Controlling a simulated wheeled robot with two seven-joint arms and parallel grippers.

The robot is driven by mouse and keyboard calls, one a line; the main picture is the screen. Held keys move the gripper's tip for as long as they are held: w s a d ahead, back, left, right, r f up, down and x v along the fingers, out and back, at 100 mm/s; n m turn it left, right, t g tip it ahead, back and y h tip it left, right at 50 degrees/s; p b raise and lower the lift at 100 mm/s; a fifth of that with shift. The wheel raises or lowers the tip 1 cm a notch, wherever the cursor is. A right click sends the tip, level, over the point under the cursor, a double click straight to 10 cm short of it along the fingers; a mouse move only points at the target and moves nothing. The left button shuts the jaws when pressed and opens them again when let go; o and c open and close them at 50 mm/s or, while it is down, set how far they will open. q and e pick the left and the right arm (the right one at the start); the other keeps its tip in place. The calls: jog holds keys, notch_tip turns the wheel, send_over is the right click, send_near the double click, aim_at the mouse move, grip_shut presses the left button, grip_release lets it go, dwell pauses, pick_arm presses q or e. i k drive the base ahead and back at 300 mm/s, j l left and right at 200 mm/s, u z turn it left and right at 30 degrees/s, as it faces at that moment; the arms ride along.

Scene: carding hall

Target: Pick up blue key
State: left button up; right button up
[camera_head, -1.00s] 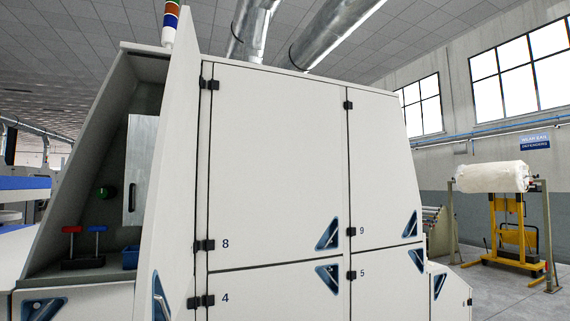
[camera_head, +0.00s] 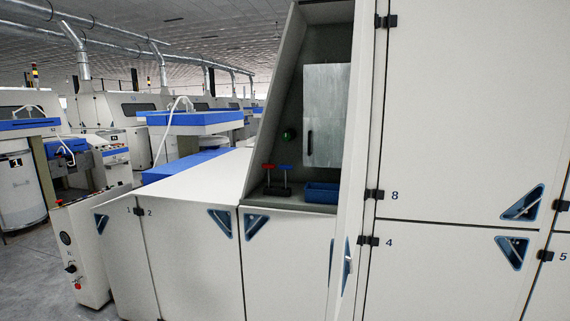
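A blue-handled T-shaped key (camera_head: 285,178) stands upright inside the open recess of the machine, right of a similar red-handled key (camera_head: 268,178). Both stand in a dark holder (camera_head: 275,192) on the recess floor. A blue bin (camera_head: 322,194) sits just right of them. The keys are small and far off, so their details are hard to tell. Neither of my grippers is in view.
A grey metal box (camera_head: 326,115) and a green knob (camera_head: 288,134) are on the recess wall. An open panel edge (camera_head: 357,150) stands at the recess's right side. White numbered cabinets (camera_head: 290,260) lie below. Grey floor (camera_head: 40,270) shows at left.

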aim_at(285, 166)
jog(key=i+j+u, duration=0.15)
jog(key=i+j, duration=0.25)
jog(key=i+j+u, duration=0.15)
jog(key=i+j, duration=0.15)
jog(key=i, duration=0.2)
jog(key=i+j+u, duration=0.15)
jog(key=i, duration=0.35)
jog(key=j, duration=0.1)
